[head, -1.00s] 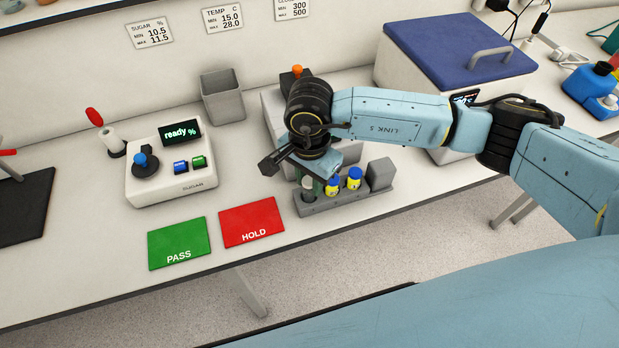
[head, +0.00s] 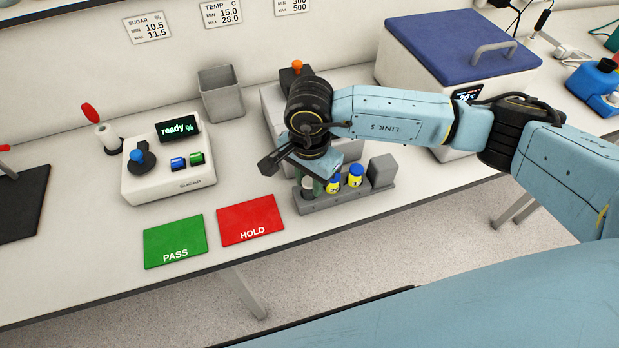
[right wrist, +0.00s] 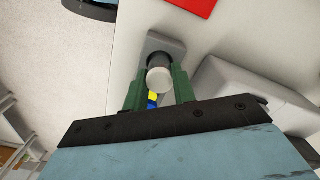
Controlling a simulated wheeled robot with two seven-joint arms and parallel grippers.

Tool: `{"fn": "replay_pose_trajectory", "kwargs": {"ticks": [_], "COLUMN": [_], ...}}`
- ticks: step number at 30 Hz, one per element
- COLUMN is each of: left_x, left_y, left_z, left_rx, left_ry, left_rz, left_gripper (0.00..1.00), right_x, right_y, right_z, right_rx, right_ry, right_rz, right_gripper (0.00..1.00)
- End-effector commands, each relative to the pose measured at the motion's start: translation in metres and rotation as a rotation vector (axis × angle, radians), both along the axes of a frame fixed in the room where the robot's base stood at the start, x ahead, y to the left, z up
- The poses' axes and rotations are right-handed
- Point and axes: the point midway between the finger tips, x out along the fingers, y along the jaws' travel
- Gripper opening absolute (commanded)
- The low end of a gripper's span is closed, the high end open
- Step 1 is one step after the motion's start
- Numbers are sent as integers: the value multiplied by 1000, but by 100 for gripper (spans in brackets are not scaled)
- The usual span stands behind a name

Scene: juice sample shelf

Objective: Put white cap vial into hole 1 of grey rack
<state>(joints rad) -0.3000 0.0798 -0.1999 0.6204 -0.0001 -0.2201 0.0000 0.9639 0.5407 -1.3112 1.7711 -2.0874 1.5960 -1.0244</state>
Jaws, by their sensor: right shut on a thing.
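The white cap vial (right wrist: 159,80) shows its round white cap between the green fingers of my right gripper (right wrist: 157,92) in the right wrist view. The right gripper is shut on it. In the head view the vial (head: 308,183) is partly hidden by the gripper, at the left end of the grey rack (head: 345,200). It looks upright at the leftmost hole, but I cannot tell how deep it sits. Two vials with blue caps and yellow bodies (head: 334,185) (head: 355,176) stand in the rack just right of it. My left gripper is not in view.
Left of the rack lie a red HOLD mat (head: 250,218) and a green PASS mat (head: 175,241). A sugar meter (head: 168,165) and a grey bin (head: 221,93) stand farther back. A blue-lidded box (head: 458,50) is behind my right arm.

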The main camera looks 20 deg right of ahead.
Motion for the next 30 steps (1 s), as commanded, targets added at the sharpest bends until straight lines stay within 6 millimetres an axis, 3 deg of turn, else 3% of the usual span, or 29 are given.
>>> {"fn": "replay_pose_trajectory", "kwargs": {"ticks": [4,5,11,22,30], "left_x": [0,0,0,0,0], "left_y": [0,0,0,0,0], "left_z": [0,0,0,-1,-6], "left_rx": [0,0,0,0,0], "left_ry": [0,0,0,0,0], "left_rz": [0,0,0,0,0], "left_gripper": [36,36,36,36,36], "right_x": [0,0,0,1,2], "right_y": [0,0,0,0,0], "right_z": [0,0,0,8,61], "right_rx": [0,0,0,0,1], "right_ry": [0,0,0,-4,-7], "right_rz": [0,0,0,1,1], "right_gripper": [0,28,52,52,52]}}
